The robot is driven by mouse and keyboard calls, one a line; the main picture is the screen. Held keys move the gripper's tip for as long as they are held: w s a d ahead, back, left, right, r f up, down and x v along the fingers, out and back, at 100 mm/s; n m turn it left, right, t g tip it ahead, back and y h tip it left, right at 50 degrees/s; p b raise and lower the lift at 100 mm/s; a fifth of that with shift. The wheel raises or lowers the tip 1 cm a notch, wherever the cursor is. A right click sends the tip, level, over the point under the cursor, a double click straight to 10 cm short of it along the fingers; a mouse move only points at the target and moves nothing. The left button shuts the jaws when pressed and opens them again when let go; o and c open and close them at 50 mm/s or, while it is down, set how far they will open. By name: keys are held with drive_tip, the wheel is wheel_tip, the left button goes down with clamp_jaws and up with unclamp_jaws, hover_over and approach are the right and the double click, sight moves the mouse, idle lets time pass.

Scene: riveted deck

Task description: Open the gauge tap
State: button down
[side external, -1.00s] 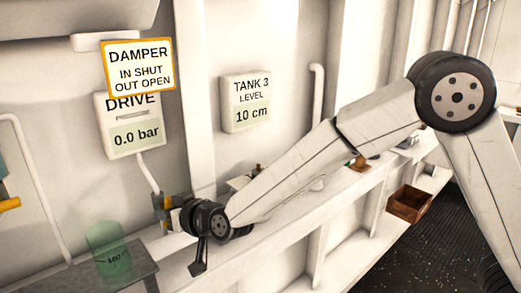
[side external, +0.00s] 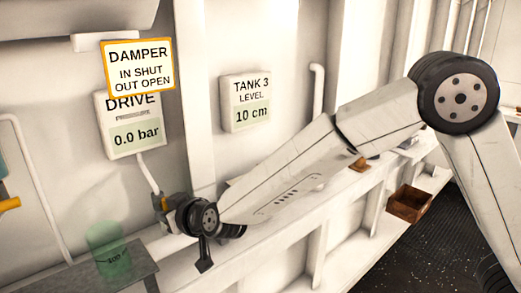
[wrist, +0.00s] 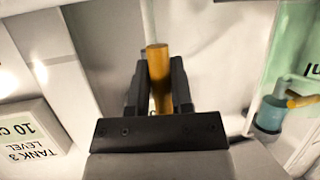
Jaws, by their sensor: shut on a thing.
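An orange tap lever (wrist: 158,62) stands between the two dark fingers of my gripper (wrist: 157,85) in the wrist view. The fingers are shut on it. In the side view my gripper (side external: 162,216) is at the lower end of the white pipe (side external: 148,174) that comes down from the drive gauge (side external: 134,137). Only a small orange bit (side external: 163,203) shows there; the tap body is mostly hidden by my wrist. The gauge reads 0.0 bar.
A damper sign (side external: 138,66) reads "in shut, out open". The tank 3 level panel (side external: 246,101) reads 10 cm. A green see-through cylinder (side external: 108,250) stands on a shelf. Another orange handle (side external: 9,204) is at the left edge. A brown box (side external: 408,204) sits on the right.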

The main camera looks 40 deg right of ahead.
drive_tip(key=shift+a+r, duration=0.1)
drive_tip(key=shift+a, duration=0.05)
drive_tip(key=c, duration=0.5)
unclamp_jaws()
drive_tip(key=shift+c, duration=0.2)
drive_tip(key=shift+s, duration=0.15)
drive_tip(key=v, duration=0.7)
drive_tip(key=shift+s, duration=0.2)
drive_tip(key=shift+r, duration=0.1)
drive_tip(key=s+d+f+m+g+h, duration=0.1)
drive_tip(key=s+d+f+g, duration=0.4)
drive_tip(key=d, duration=0.8)
drive_tip(key=s+d+f+m+g+h, duration=0.1)
drive_tip(key=s+d+f+g, duration=0.4)
drive_tip(key=s+d+f, duration=0.3)
drive_tip(key=s+d, duration=0.4)
drive_tip(key=d, duration=0.1)
drive_tip(key=shift+s+f+g+h, duration=0.2)
drive_tip(key=shift+s+g+h, duration=0.1)
drive_tip(key=shift+g, duration=0.1)
